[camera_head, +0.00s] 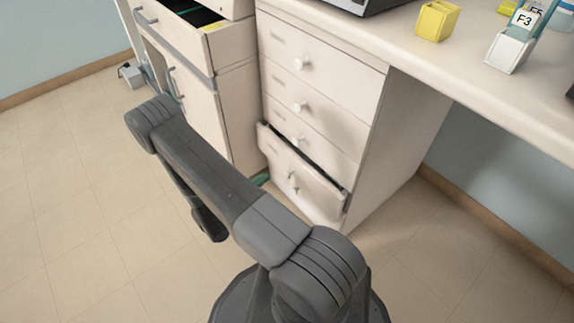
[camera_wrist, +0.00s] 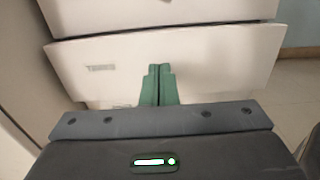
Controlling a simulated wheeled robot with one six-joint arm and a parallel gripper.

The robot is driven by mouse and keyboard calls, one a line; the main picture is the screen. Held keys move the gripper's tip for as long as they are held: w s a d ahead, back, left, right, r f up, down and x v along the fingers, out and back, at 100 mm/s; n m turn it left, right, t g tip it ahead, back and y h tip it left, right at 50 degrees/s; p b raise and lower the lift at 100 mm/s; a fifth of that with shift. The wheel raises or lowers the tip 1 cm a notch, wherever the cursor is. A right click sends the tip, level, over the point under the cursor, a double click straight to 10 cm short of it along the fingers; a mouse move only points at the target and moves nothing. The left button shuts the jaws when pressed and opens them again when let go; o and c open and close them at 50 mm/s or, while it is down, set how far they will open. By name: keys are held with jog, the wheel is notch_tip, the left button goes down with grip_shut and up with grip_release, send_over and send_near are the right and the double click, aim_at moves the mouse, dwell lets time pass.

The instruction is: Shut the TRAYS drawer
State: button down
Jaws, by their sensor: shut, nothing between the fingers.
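A pale drawer (camera_head: 318,181) low in the right-hand drawer unit stands slightly out, with a dark gap along its top edge. Its label is too small to read, so I cannot confirm that it says TRAYS. In the wrist view a pale drawer front (camera_wrist: 215,62) with a blurred label faces me. The green fingers of my gripper (camera_wrist: 160,68) are shut together and empty in front of it. I cannot tell whether they touch it. In the head view my arm hides most of the gripper; only a bit of green shows beside the unit.
Closed drawers with round knobs (camera_head: 302,63) are above. The left cabinet has an open top drawer (camera_head: 232,44). On the counter stand a yellow container (camera_head: 437,20) and a white holder (camera_head: 509,52). The tiled floor (camera_head: 75,220) at left is clear.

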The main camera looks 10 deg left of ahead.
aim_at(293, 160)
jog(key=b+x, duration=0.2)
jog(key=x, duration=0.8)
jog(key=shift+w+d, duration=0.2)
jog(key=b+x, duration=0.1)
jog(key=x, duration=0.3)
jog(key=shift+w+d, duration=0.15)
jog(key=shift+w, duration=0.05)
jog(key=shift+r, duration=0.1)
jog(key=shift+w, duration=0.1)
